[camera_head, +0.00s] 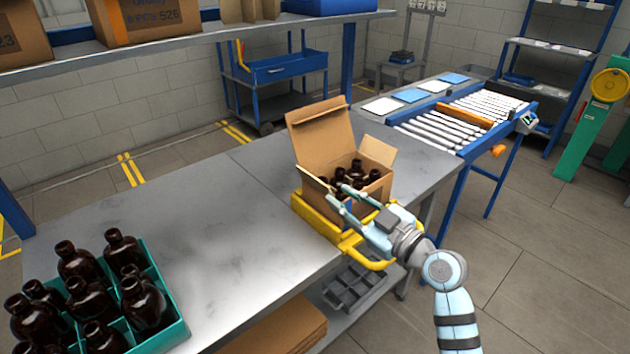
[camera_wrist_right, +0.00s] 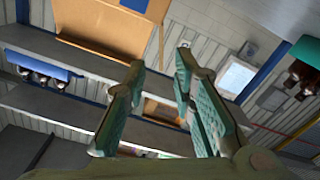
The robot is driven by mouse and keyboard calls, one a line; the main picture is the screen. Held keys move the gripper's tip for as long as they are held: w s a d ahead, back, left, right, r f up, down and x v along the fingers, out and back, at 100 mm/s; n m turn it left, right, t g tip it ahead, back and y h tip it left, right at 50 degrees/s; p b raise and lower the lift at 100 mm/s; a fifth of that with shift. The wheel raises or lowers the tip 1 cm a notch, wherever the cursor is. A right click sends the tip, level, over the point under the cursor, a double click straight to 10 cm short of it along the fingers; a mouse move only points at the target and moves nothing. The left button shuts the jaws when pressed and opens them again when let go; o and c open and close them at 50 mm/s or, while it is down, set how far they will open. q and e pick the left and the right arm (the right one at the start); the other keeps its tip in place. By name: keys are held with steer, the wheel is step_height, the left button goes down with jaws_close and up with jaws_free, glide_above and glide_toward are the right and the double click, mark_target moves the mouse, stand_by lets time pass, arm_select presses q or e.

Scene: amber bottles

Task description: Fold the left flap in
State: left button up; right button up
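An open cardboard box (camera_head: 345,210) holds several dark amber bottles (camera_head: 353,172). Its large back flap (camera_head: 318,138) stands up and leans outward, and its right flap (camera_head: 378,152) sticks up and outward. The left flap (camera_head: 314,188) stands up at the box's left side. My right gripper (camera_head: 331,191) reaches over the front of the box from the right, with its fingertips near the left flap. Its two fingers are apart with nothing between them, as the wrist view also shows (camera_wrist_right: 158,72). Whether a finger touches the flap is unclear. My left gripper is not in view.
The box sits in a yellow frame (camera_head: 306,219) on the grey table (camera_head: 190,215). A teal crate (camera_head: 174,333) of amber bottles stands at the front left. A roller conveyor (camera_head: 470,118) lies beyond on the right. The table between crate and box is clear.

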glide_toward(298, 169)
steer(key=x, duration=0.4)
steer(key=shift+w+a+f+b, duration=0.1)
steer(key=shift+w+f+b, duration=0.15)
steer(key=shift+w, duration=0.2)
steer(key=shift+c, duration=0.3)
jaws_close()
